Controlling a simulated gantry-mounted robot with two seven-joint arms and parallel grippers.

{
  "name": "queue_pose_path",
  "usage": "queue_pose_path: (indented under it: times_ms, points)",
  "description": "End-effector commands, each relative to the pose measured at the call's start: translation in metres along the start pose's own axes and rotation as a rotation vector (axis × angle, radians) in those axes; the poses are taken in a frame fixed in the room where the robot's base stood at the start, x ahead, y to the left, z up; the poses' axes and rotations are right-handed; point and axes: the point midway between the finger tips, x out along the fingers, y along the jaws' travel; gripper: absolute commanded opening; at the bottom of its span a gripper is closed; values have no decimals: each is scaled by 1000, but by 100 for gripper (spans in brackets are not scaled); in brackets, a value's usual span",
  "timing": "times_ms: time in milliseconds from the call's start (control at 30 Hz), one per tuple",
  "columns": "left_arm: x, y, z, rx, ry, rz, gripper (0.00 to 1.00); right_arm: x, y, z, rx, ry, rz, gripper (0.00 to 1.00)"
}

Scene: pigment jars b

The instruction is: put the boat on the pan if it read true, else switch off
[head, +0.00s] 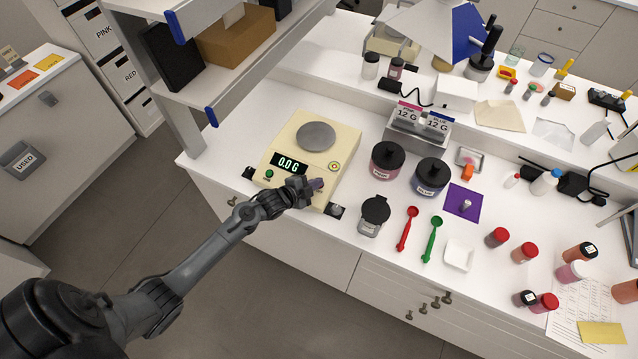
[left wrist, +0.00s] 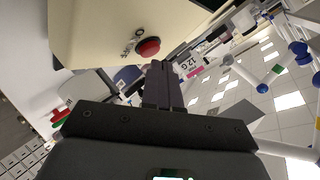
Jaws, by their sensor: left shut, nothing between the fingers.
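The cream balance (head: 293,180) stands at the left of the bench, its display (head: 289,163) reading 0.0 G. Its round grey pan (head: 316,137) is empty. A white square dish, which looks like the boat (head: 459,254), lies on the bench to the right, beyond the spoons. My left gripper (head: 318,184) is shut and empty at the balance's front right corner. In the left wrist view its shut fingers (left wrist: 160,68) point toward a red button (left wrist: 148,48) on the cream housing, with contact unclear. In the head view this button is hidden. My right gripper is out of view.
A purple sheet (head: 462,204) bears a small metal weight. Several red-capped jars crowd the right.

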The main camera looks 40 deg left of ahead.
Motion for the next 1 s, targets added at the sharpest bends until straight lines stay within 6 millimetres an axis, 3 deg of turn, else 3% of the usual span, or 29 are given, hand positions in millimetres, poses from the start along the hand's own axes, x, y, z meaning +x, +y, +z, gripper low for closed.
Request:
queue_pose_path:
  times_ms: [1000]
  points:
    - [4,2,3,0,-1,0,0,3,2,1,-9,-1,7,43]
